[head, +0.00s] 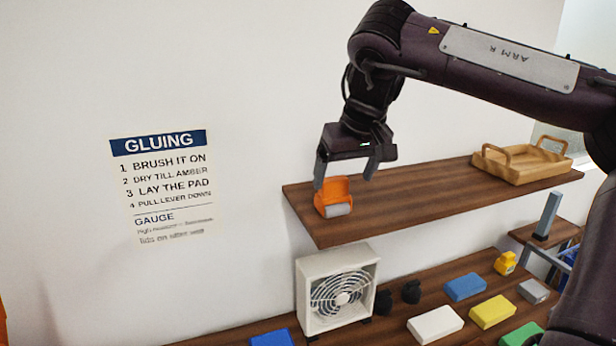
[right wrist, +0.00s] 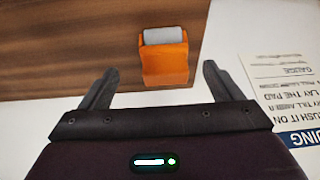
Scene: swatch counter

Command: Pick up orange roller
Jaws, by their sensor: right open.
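The orange roller (head: 334,192) stands near the left end of the upper wooden shelf (head: 420,203). It has an orange body and a grey cylinder. In the right wrist view the orange roller (right wrist: 165,62) lies ahead of my right gripper (right wrist: 158,82), roughly centred between its two spread fingers. In the head view my right gripper (head: 344,172) is open and empty, just above and around the top of the roller. I cannot tell whether a finger touches it. My left gripper is not in view.
A wooden tray (head: 521,166) with handles sits at the shelf's right end. A white fan (head: 305,300) stands on the lower shelf below the roller, with blue, white, yellow and green blocks to its right. A gluing sign (head: 168,185) hangs on the wall. The shelf's middle is clear.

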